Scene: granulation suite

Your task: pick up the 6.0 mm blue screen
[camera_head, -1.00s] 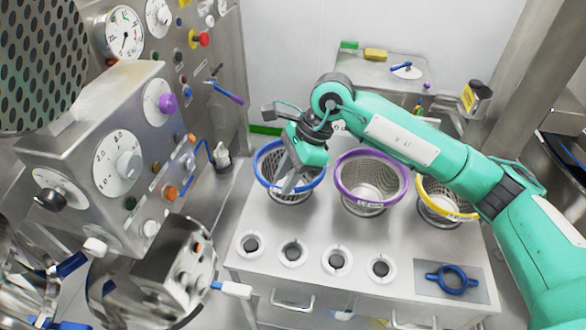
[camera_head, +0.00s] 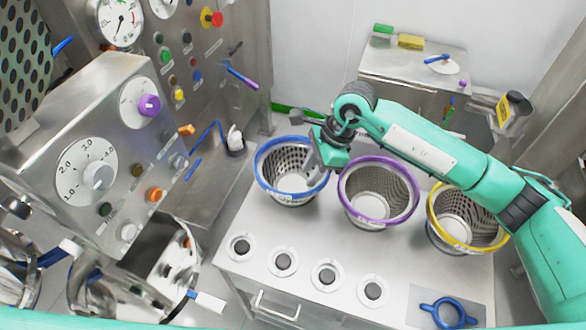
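The blue-rimmed screen (camera_head: 262,182), a perforated metal basket, stands at the left of a row of three on the steel cabinet top (camera_head: 245,220). My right gripper (camera_head: 316,168) reaches in from the right and is at the right side of the blue rim, its fingers pointing down. The fingers are small and overlap the rim and basket wall. I cannot tell whether they are closed on the rim or only beside it. The blue screen looks upright, and I see no clear lift. My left gripper is not in view.
A purple-rimmed screen (camera_head: 348,208) and a yellow-rimmed screen (camera_head: 437,215) stand close to the right. Several round ports (camera_head: 282,261) line the cabinet's front. A control panel (camera_head: 100,150) fills the left. A small rear table (camera_head: 390,62) holds coloured items.

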